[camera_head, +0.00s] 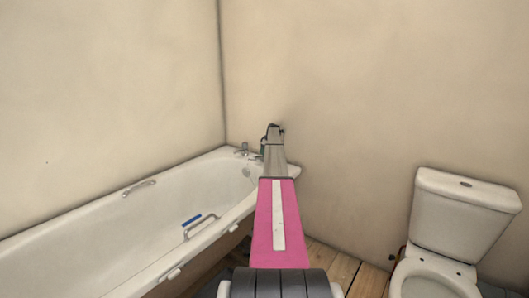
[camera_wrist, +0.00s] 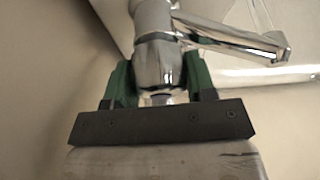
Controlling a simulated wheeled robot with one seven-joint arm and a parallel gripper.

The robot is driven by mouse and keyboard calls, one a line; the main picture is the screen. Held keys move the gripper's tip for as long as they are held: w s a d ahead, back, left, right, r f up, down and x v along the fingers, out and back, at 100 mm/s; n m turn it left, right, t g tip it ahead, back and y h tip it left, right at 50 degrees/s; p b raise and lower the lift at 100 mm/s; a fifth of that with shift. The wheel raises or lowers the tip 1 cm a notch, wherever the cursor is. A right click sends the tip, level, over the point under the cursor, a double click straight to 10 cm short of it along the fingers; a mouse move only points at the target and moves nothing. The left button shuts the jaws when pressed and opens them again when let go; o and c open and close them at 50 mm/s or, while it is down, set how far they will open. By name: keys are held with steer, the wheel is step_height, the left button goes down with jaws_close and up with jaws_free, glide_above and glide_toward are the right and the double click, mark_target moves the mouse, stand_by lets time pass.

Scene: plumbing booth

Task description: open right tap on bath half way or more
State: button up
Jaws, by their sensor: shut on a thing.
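The white bath (camera_head: 130,240) runs along the left wall, with its chrome taps (camera_head: 243,150) at the far end. My pink and grey arm reaches to that end and hides part of the taps in the head view. In the wrist view, my gripper (camera_wrist: 158,85) has its green fingers on both sides of a chrome tap (camera_wrist: 158,60), shut on its knob. The spout (camera_wrist: 235,40) of this tap points to the right. The head view does not clearly show the held tap, and how far it is turned cannot be told.
A white toilet (camera_head: 460,225) stands at the right. Bare beige walls meet behind the bath's far end. Wooden floor (camera_head: 335,268) shows between bath and toilet.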

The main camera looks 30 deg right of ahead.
steer(key=shift+n, duration=0.5)
steer(key=o, duration=0.9)
steer(key=shift+r, duration=0.1)
steer(key=shift+r, duration=0.3)
steer(key=r, duration=0.2)
steer(key=a+r, duration=0.1)
steer(key=r, duration=0.1)
steer(key=shift+s+a, duration=0.1)
steer(key=shift+s, duration=0.05)
steer(key=a+r, duration=0.2)
steer(key=a, duration=0.1)
steer(key=a+r, duration=0.2)
steer(key=a, duration=0.2)
steer(key=a+r, duration=0.2)
steer(key=a, duration=0.1)
steer(key=shift+a+r, duration=0.1)
steer(key=shift+a, duration=0.15)
